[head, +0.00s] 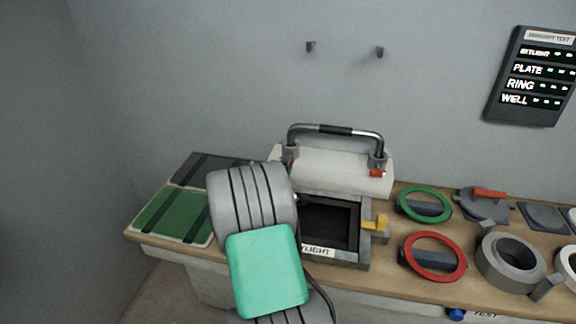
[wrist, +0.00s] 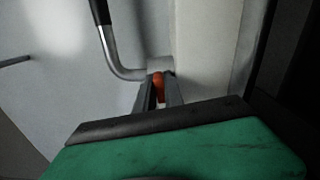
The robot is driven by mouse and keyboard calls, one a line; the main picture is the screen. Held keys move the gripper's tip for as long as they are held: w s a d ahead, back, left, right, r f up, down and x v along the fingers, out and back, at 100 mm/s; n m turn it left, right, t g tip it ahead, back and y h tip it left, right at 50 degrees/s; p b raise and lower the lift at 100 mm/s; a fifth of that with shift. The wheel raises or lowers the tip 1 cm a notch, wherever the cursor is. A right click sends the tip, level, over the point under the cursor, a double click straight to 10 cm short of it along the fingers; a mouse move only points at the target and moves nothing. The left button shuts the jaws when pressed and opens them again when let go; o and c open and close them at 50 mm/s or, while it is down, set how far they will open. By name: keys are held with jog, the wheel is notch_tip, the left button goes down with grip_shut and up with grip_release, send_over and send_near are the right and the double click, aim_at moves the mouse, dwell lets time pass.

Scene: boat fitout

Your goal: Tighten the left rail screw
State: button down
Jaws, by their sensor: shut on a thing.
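The rail (head: 335,130), a metal bar with a black grip, stands on the white lid (head: 335,168) of the skylight unit. It also shows in the wrist view (wrist: 116,50), ending in a foot on the pale surface. In the wrist view my gripper (wrist: 159,88) is shut on a small orange-red screw head (wrist: 158,82) at that foot, the left rail screw. The right rail screw (head: 377,173), also red, sits at the right foot.
The dark skylight frame (head: 362,245) with a yellow latch (head: 376,223) lies in front of the lid. A green ring (head: 425,204), a red ring (head: 435,257) and grey round fittings stand to the right. A green mat (head: 172,214) lies left. A status panel (head: 533,75) hangs on the wall.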

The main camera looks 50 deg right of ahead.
jog(key=shift+f+m, duration=0.1)
jog(key=shift+m, duration=0.5)
jog(key=c, duration=1.7)
grip_release()
jog(key=shift+a, duration=0.1)
jog(key=b+v, duration=0.1)
jog(key=v, duration=0.6)
jog(key=shift+b, duration=0.3)
jog(key=shift+s+a, duration=0.25)
jog(key=shift+a, duration=0.1)
